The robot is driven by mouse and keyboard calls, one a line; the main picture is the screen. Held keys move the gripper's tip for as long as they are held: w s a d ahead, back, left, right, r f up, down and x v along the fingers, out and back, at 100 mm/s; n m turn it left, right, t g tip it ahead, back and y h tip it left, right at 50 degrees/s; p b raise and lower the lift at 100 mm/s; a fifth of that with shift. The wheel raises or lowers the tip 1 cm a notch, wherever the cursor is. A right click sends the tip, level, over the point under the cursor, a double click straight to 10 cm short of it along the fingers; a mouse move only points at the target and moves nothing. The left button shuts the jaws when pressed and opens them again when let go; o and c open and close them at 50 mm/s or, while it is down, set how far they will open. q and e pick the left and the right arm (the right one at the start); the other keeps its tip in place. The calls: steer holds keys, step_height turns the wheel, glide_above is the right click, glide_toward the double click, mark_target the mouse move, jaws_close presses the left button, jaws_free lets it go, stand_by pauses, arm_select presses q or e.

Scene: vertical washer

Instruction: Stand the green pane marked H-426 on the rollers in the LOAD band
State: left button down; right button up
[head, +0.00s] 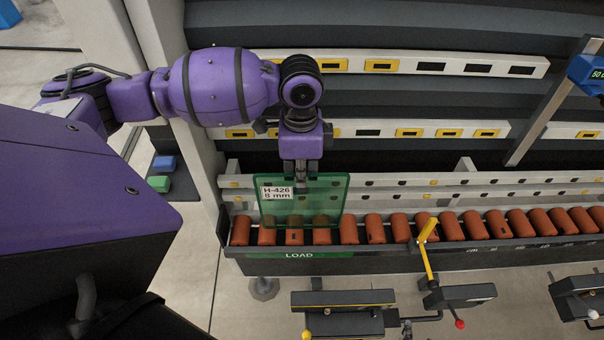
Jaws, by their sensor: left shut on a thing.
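The green pane marked H-426, 8 mm (318,205) is upright above the left end of the roller row, over the green LOAD band (298,255). My left gripper (301,182) is shut on the pane's upper edge near its middle. The pane's lower edge is at the orange-brown rollers (348,229), and rollers show through it. I cannot tell whether it touches them. My right gripper is not in view.
A slotted white rail (400,180) runs behind the rollers. A yellow lever (427,245) rises at the conveyor's front. Dark clamp units (345,312) stand below. Rollers right of the pane are bare. A blue display (590,75) is at upper right.

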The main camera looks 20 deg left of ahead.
arm_select(q)
steer(key=w+a+f+b, duration=0.3)
steer(key=w+f+b, duration=0.3)
steer(key=w+f, duration=0.1)
steer(key=shift+w+a+f, duration=0.25)
steer(key=shift+w+f, duration=0.1)
steer(key=shift+f, duration=0.4)
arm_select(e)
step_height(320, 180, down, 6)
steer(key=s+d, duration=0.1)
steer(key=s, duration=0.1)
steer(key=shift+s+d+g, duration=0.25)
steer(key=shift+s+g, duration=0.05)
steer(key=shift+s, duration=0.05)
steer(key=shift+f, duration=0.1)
arm_select(q)
steer(key=shift+f, duration=0.5)
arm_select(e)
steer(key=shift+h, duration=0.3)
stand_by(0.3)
arm_select(q)
steer(key=c, duration=1.8)
jaws_free()
steer(key=shift+s, duration=0.1)
steer(key=shift+c, duration=0.2)
